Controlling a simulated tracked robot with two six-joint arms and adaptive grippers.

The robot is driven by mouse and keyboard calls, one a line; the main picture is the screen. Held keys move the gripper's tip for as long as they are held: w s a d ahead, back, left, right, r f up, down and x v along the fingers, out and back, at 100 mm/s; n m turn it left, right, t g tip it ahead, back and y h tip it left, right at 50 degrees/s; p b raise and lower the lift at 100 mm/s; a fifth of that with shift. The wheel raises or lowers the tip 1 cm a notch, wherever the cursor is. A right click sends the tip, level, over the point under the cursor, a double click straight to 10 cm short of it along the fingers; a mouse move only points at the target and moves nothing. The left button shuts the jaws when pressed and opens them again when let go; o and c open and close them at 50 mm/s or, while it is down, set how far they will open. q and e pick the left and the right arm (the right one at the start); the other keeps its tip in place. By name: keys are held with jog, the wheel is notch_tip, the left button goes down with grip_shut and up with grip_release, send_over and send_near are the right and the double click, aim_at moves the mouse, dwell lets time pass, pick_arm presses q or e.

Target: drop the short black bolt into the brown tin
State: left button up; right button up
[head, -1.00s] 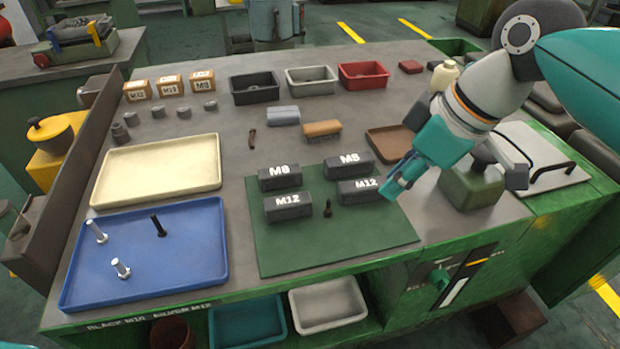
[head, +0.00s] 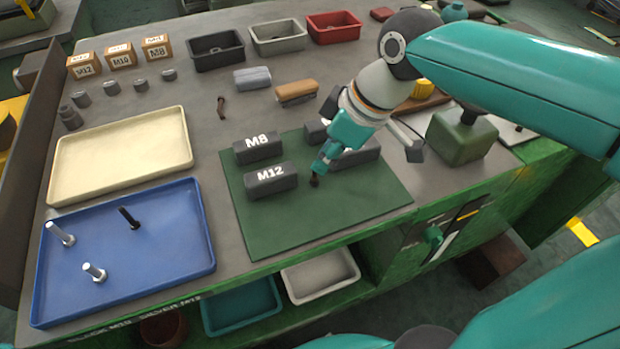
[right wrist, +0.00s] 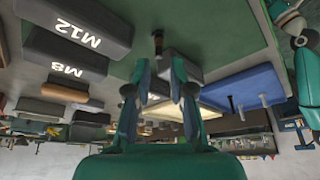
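The short black bolt (head: 315,181) stands on the green mat (head: 290,225), in front of the black blocks. My right gripper (head: 320,168) is right above it, pointing down. In the right wrist view the gripper's two fingers (right wrist: 160,75) are apart, and the bolt (right wrist: 157,42) shows just beyond the tips with nothing held. Whether a finger touches the bolt, I cannot tell. A round brown tin (head: 163,328) is on the lower shelf, partly cut off by the bench edge and the frame bottom. My left gripper is not in view.
Black blocks marked M8 (head: 257,147) and M12 (head: 270,179) stand beside the gripper. The blue tray (head: 205,262) holds two silver bolts and a black bolt (head: 129,218). A teal bin (head: 240,306) and white bin (head: 320,275) sit on the shelf. The mat's front is clear.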

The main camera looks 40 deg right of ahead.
aim_at(315, 177)
jog(key=shift+x, duration=3)
jog(key=shift+w+d, duration=0.1)
grip_shut()
